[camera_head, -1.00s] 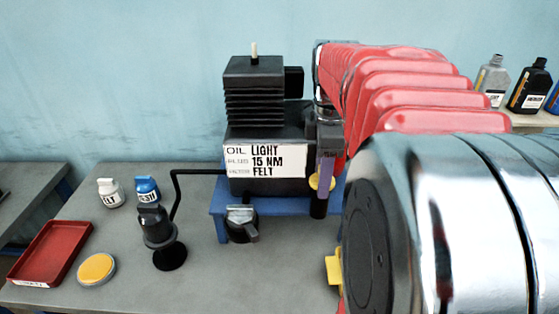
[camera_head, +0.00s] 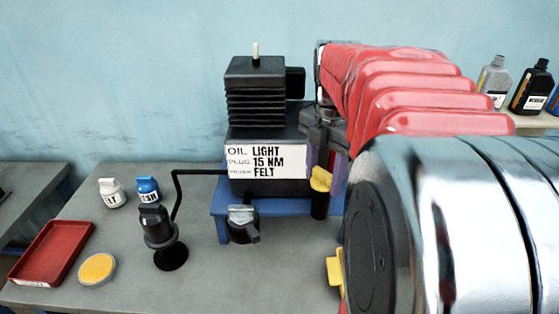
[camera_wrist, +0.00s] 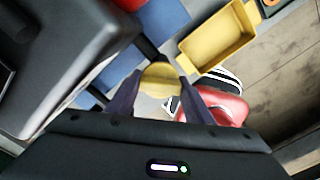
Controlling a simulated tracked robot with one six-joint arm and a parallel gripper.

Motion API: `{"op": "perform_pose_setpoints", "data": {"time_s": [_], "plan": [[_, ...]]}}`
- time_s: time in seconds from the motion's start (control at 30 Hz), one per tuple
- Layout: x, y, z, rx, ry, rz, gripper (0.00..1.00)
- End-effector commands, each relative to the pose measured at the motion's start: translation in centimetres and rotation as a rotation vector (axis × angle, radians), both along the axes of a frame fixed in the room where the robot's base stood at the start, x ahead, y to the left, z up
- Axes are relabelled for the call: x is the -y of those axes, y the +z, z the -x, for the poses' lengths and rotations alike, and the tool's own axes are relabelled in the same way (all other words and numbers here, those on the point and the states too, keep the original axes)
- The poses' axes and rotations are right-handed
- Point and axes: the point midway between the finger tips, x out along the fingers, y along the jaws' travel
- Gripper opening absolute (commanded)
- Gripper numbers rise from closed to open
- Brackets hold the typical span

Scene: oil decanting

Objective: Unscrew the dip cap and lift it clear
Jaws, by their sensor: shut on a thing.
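The dip cap (camera_head: 321,179) is yellow and shows in the head view at the right front of the black machine (camera_head: 268,120), directly above a short black tube (camera_head: 319,206). Whether the cap still touches the tube I cannot tell. My gripper (camera_wrist: 160,80) is shut on the cap; the yellow cap (camera_wrist: 161,75) sits between its two dark purple fingers in the wrist view. In the head view one finger shows to the right of the cap, and my arm covers much of that side.
The machine stands on a blue stand (camera_head: 223,205) on a grey table (camera_head: 120,230). To the left are a red tray (camera_head: 50,252), a yellow disc (camera_head: 97,269), two small bottles and a black spout on a base. A yellow bin (camera_wrist: 218,45) shows in the wrist view.

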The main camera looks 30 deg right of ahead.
Motion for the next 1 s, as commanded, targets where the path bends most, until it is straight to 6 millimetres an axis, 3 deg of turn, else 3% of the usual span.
{"op": "perform_pose_setpoints", "data": {"time_s": [0.17, 0.4, 0.43, 0.7, 1.0], "plan": [[0.04, -0.03, 0.01, -0.001, 0.098, 0.0, 0.2], [0.04, -0.02, 0.01, 0.0, 0.105, 0.001, 0.2], [0.04, -0.02, 0.01, 0.0, 0.105, 0.001, 0.49], [0.02, 0.0, 0.01, 0.0, 0.104, 0.0, 0.68], [0.02, 0.15, 0.0, 0.0, 0.104, 0.001, 0.68]]}}
